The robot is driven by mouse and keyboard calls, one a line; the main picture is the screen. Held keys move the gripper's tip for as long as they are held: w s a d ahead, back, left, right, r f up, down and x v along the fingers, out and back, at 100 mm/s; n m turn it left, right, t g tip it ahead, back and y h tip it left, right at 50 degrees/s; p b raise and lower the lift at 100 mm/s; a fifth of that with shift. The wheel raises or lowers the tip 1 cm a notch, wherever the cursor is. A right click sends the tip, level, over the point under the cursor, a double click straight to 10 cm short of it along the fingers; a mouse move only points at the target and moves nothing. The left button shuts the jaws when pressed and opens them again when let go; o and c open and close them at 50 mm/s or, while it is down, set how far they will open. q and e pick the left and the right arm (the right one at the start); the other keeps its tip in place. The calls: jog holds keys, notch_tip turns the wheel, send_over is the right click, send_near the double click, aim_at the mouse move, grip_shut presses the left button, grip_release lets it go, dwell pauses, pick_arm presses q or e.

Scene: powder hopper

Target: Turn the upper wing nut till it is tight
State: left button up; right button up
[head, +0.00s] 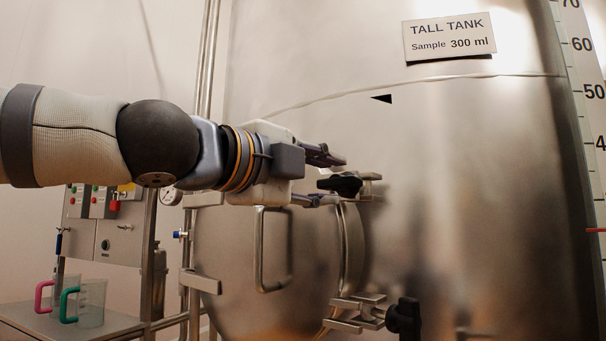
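The upper wing nut (346,185) is black and sits on a metal clamp at the upper edge of the round hatch on the steel tank. My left gripper (332,179) comes in from the left with its two dark fingers apart, one above and one below the level of the nut. The nut's left end shows at the opening between the fingertips. I cannot tell whether a finger touches it. A second, lower black wing nut (404,318) sits on the clamp at the hatch's lower edge. My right gripper is not in view.
The hatch door (225,240) has a metal handle (262,250) just below my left gripper. A control panel (105,225) and a side table with a pink-handled jug (62,292) and a green-handled jug (91,303) stand at left. A sign (449,38) and level scale (588,110) are on the tank.

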pick_arm(q)
jog(key=v, duration=0.8)
jog(key=shift+s+a, duration=0.15)
jog(key=shift+s, duration=0.05)
dwell(0.8)
